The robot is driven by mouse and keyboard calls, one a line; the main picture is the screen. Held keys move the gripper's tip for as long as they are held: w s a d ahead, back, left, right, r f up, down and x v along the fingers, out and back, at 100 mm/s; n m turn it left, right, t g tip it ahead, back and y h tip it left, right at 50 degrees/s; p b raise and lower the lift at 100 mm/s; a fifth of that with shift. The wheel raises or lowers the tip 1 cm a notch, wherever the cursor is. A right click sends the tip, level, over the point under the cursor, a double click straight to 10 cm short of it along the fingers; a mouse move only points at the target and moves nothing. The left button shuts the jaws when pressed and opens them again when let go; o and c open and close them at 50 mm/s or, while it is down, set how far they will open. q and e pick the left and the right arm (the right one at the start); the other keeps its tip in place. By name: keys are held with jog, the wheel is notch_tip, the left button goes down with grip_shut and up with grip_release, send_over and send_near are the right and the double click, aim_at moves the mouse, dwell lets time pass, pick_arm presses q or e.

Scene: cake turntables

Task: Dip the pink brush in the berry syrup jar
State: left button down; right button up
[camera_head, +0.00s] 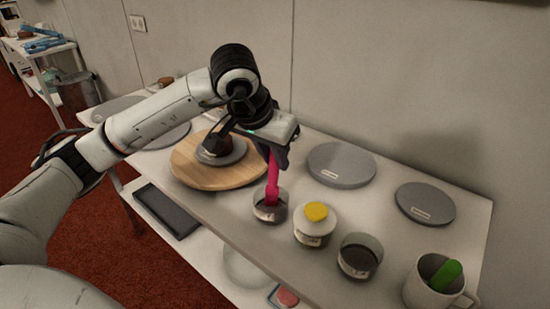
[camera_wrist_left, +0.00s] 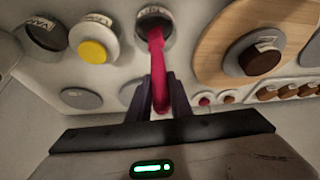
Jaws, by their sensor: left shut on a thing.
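The pink brush (camera_head: 273,180) hangs downward from my left gripper (camera_head: 275,152), which is shut on its upper part. The brush's lower end is at the mouth of a small glass jar (camera_head: 268,213) and looks to be inside the rim. In the left wrist view the brush (camera_wrist_left: 157,60) runs from between the fingers (camera_wrist_left: 160,92) to the opening of the labelled jar (camera_wrist_left: 141,30). The label is too small to read surely, and the brush tip and how deep it sits are hard to make out. My right gripper is out of view.
Right of the jar stand a yellow-topped jar (camera_head: 314,228), a dark jar (camera_head: 359,260) and a white mug (camera_head: 424,292) holding a green item (camera_head: 446,275). A round wooden board (camera_head: 195,179) with a small brown cake (camera_head: 222,142) is at left. Grey discs (camera_head: 341,166) lie behind.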

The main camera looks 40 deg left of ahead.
pick_arm(q)
jog(key=shift+r+p, duration=1.45)
jog(key=shift+r, duration=0.9)
notch_tip(320, 180, up, 5)
jog(key=p, duration=0.4)
jog(key=shift+r, duration=0.1)
